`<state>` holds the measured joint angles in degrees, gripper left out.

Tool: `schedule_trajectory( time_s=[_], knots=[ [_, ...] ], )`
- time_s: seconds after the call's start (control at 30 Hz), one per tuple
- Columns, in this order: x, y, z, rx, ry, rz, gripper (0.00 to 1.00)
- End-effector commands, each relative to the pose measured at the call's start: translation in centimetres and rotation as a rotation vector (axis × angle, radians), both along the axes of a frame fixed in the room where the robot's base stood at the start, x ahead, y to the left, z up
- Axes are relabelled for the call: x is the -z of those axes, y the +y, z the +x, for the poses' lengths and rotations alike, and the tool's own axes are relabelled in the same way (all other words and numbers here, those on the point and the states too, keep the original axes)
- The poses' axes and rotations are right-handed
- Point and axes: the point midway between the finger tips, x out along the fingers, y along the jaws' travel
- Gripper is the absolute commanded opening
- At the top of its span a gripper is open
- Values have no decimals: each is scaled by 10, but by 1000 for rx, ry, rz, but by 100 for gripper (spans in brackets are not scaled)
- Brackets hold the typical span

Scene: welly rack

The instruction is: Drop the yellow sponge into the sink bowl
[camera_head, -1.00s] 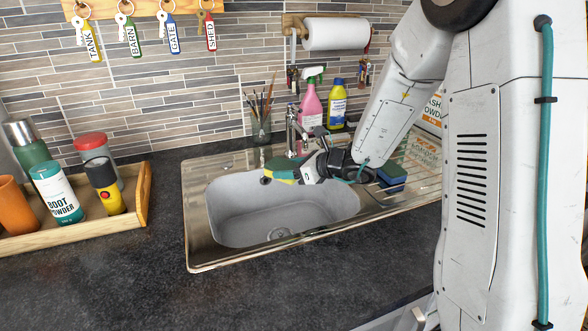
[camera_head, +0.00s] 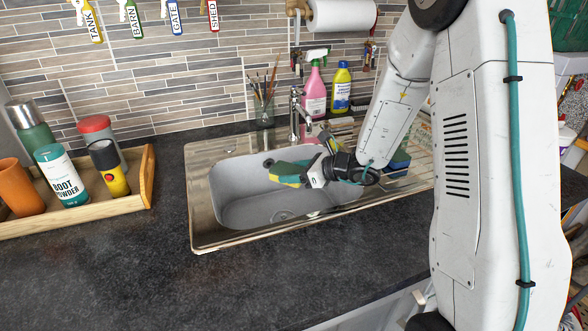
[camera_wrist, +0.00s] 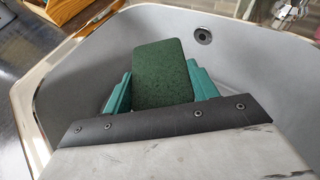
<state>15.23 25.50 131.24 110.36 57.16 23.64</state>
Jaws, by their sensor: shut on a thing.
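The yellow sponge (camera_head: 290,177) has a green scouring face on top. My gripper (camera_head: 305,175) is shut on it, with the fingers on its two sides. In the head view the sponge appears over the back middle part of the grey sink bowl (camera_head: 235,203). In the wrist view the sponge (camera_wrist: 162,70) shows its green face between the teal fingers, with the bowl (camera_wrist: 75,85) around and below it. Its yellow side is hidden there. The exact height above the bowl floor is unclear.
The tap (camera_head: 295,115) stands behind the bowl, close to my arm. A pink spray bottle (camera_head: 315,95) and a yellow bottle (camera_head: 341,88) stand at the wall. A wooden tray (camera_head: 140,190) is at the left. The front counter is clear.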

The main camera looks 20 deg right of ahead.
Motion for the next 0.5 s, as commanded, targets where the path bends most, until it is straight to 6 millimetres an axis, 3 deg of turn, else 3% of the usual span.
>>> schedule_trajectory(
  time_s=[0.1,0.13,0.2,0.5],
  knots=[
    [0,0,0,0,0,0,37],
    [0,0,0,0,0,0,66],
    [0,0,0,0,0,0,83],
    [-1,-1,-1,0,0,0,83]
  ],
)
